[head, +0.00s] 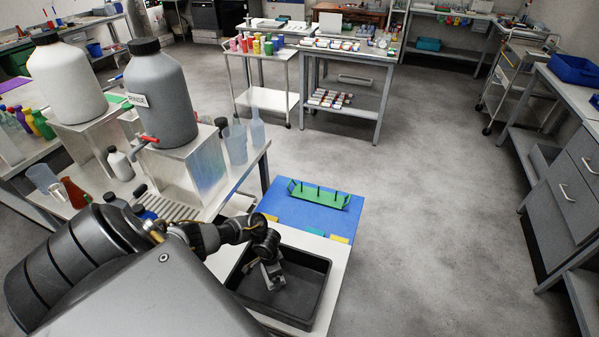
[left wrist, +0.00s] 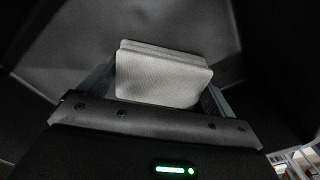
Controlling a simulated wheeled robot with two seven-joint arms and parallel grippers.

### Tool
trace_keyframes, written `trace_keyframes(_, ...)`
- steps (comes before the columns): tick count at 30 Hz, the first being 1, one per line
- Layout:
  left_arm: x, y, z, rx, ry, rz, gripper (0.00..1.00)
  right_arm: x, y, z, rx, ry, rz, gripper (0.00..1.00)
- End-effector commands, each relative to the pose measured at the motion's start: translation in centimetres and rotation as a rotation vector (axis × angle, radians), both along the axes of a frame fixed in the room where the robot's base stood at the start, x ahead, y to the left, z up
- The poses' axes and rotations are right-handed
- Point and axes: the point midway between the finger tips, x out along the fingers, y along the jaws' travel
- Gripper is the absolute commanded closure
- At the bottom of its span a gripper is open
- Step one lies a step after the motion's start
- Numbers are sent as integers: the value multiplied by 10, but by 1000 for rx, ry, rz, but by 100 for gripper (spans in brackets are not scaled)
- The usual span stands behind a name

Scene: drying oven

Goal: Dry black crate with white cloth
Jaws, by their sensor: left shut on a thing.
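The black crate (head: 317,301) is a shallow open tray on the white table at the lower middle of the head view. My left gripper (head: 272,274) reaches down inside it, over its left part. In the left wrist view my left gripper (left wrist: 160,85) is shut on a folded white cloth (left wrist: 160,75), which looks grey there. The dark inner surface of the crate (left wrist: 60,45) fills the background of that view. I cannot tell whether the cloth touches the crate floor. My right gripper is not in view.
A blue mat (head: 275,207) with a green rack (head: 318,195) lies just behind the crate. Grey bottle (head: 160,100) and white bottle (head: 65,80) stand on metal stands at the left. Clear bottles (head: 236,142) stand near that bench's edge. Open floor lies to the right.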

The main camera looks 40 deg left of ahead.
Motion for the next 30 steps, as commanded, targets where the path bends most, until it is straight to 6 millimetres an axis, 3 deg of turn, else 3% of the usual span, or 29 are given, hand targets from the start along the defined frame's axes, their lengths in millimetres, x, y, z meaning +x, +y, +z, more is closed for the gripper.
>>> trace_keyframes(7, -2, 25, -1, 1, 1, 1, 31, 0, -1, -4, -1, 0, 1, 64)
trace_keyframes(11, -3, 24, 27, 4, -2, -3, 31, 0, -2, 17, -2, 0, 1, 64)
trace_keyframes(30, -4, 24, 78, 2, -1, 4, 31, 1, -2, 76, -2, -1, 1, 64)
